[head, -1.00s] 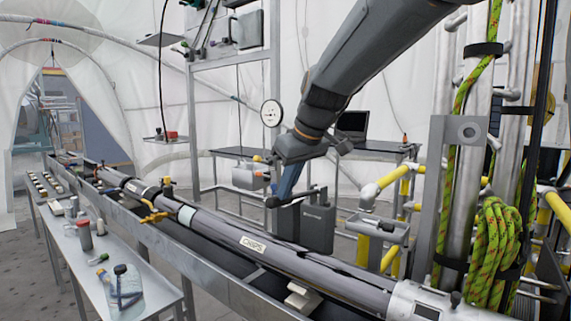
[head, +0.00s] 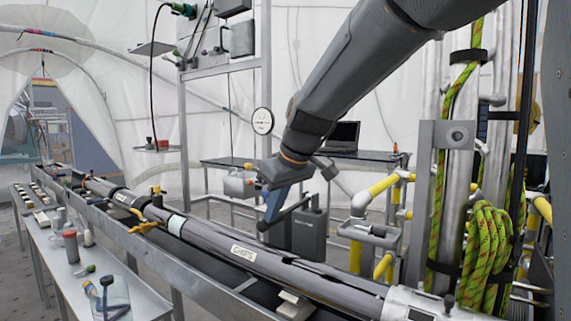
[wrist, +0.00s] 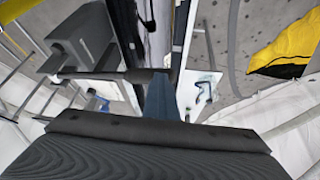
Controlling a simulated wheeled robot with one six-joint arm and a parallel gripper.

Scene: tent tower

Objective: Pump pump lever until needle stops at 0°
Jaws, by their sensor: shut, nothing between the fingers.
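The pump is a dark grey box (head: 309,236) standing behind the long grey tube; it also shows in the wrist view (wrist: 82,32). Its lever is a dark bar (head: 289,211) sloping down to the left to a round end; in the wrist view the lever (wrist: 95,75) runs across to my finger. My gripper (head: 272,212) is shut and empty, its blue fingers at the lever's outer end, apparently touching it from above. The same fingers show in the wrist view (wrist: 160,90). A round white gauge (head: 262,121) hangs behind; its needle is too small to read.
A long grey tube (head: 205,234) on a metal rail crosses in front of the pump. A bench with bottles (head: 70,246) is at left. Yellow and silver pipes (head: 362,205) and a coiled green rope (head: 487,245) stand at right. A laptop (head: 344,134) sits behind.

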